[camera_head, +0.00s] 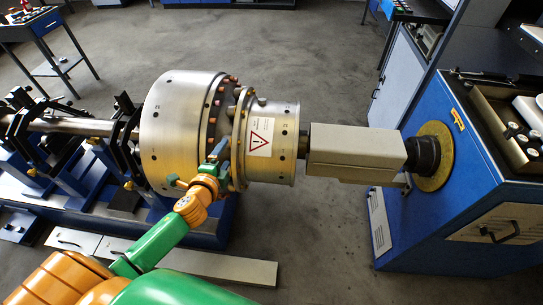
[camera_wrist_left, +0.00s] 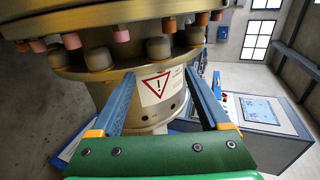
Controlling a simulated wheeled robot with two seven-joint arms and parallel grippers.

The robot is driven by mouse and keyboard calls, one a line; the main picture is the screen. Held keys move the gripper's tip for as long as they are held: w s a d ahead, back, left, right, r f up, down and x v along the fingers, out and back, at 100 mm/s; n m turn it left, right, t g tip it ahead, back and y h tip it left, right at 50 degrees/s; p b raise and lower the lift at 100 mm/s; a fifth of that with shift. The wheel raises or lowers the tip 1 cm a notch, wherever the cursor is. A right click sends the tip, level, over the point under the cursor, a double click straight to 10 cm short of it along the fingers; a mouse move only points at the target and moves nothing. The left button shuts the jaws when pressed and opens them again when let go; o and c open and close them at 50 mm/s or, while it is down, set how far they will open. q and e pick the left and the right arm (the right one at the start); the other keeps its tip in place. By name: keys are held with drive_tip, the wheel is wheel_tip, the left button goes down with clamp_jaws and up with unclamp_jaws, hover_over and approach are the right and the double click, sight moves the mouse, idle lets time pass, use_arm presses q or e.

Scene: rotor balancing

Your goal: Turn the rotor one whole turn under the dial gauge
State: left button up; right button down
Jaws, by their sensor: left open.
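The rotor (camera_head: 181,125) is a large bare-metal drum with a bolted flange and a narrower sleeve carrying a red-triangle warning label (camera_head: 261,138). It lies horizontally between black supports on the left and a grey drive housing on the right. In the left wrist view the rotor's flange (camera_wrist_left: 110,66) shows close up, with pinkish bolts and rounded studs. My left gripper (camera_head: 216,160) is open at the near side of the flange. In the left wrist view its two blue fingers (camera_wrist_left: 160,78) stand apart, with the label beyond them; contact cannot be told. I cannot make out a dial gauge. My right gripper is out of view.
The grey housing (camera_head: 355,152) joins the blue drive cabinet (camera_head: 440,215) at right. Black supports (camera_head: 122,135) and a blue base (camera_head: 205,235) lie left and below. A small blue table (camera_head: 45,28) stands far left. Open floor lies behind the rotor.

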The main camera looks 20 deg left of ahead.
use_arm(q)
drive_tip(key=shift+y, duration=0.3)
drive_tip(key=x, duration=0.4)
drive_tip(key=a+b+x, duration=0.1)
drive_tip(key=x, duration=0.2)
drive_tip(key=shift+f, duration=0.1)
drive_tip(key=shift+a, duration=0.1)
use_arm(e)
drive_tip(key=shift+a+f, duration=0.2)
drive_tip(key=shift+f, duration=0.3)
use_arm(q)
clamp_jaws()
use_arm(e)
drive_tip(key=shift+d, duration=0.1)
use_arm(q)
drive_tip(key=shift+f, duration=0.1)
